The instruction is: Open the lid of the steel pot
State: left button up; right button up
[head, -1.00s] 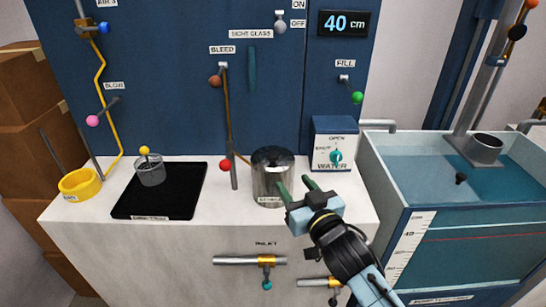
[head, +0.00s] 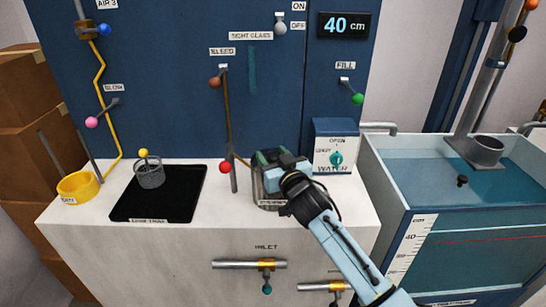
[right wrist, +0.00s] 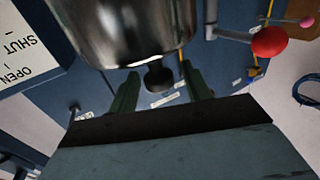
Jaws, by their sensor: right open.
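The steel pot (head: 258,188) stands on the white counter, partly hidden behind my right gripper in the head view. In the right wrist view the shiny pot (right wrist: 125,30) appears upside down. Its lid carries a small black knob (right wrist: 158,78). My right gripper (head: 270,158) is over the top of the pot, with its jaws open. In the right wrist view its two green fingers (right wrist: 160,88) stand apart, one on each side of the knob. I cannot tell whether they touch it. My left gripper is not in view.
A water control box (head: 336,150) stands right behind the pot, and a red-knobbed lever (head: 225,168) is close on its left. A black tray (head: 185,207) with a small mesh cup (head: 149,176) lies further left. A water tank (head: 420,165) is at the right.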

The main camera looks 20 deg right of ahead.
jog(key=shift+w, duration=0.1)
grip_shut()
dwell(0.3)
jog(key=shift+r, duration=0.1)
